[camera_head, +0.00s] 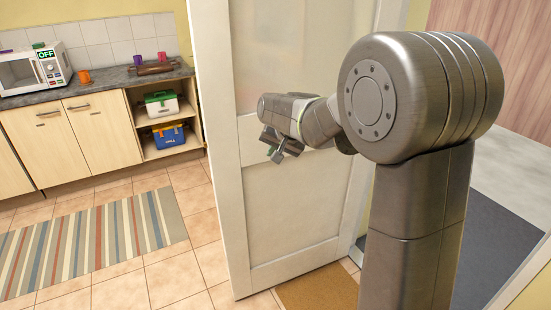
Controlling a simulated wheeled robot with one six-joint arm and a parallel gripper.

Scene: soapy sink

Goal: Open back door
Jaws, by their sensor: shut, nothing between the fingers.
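The white back door (290,212) stands ajar in the middle of the head view, with a glazed upper part and a panelled lower part. An opening shows to its right, partly behind my arm. My gripper (278,156) is in front of the door at about mid height, pointing left and down. Its fingers are shut and hold nothing. I cannot tell whether the gripper touches the door. No door handle is visible; my arm hides part of the door's right side.
A counter (98,88) with a microwave (35,68) and mugs runs along the left wall. An open shelf holds a green-lidded box (161,104) and a blue box (169,136). A striped rug (95,240) lies on the tiles. A brown mat (318,290) lies by the door. A dark mat (497,245) lies beyond the opening.

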